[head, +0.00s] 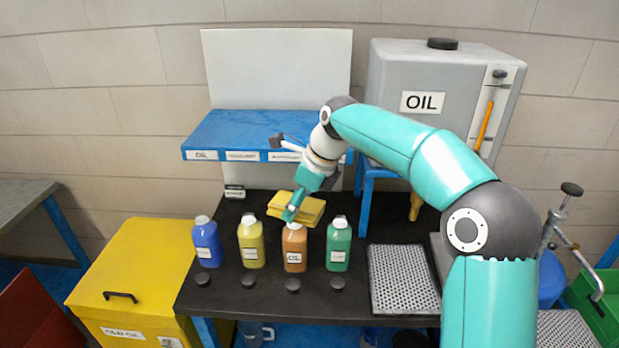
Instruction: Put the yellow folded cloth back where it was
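The yellow folded cloth (309,208) is on the black table behind the bottles, or just above it; I cannot tell which. My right gripper (292,209) comes down over the cloth from above, its teal finger crossing the cloth's front left part. Only one finger shows clearly, so I cannot tell whether it is shut on the cloth. My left gripper is not in view.
Blue (206,243), yellow (251,243), orange (294,249) and green (339,245) bottles stand close in front of the cloth, with black discs before them. A blue shelf (225,130) overhangs behind. A perforated tray (403,280) and grey oil tank (425,75) are right.

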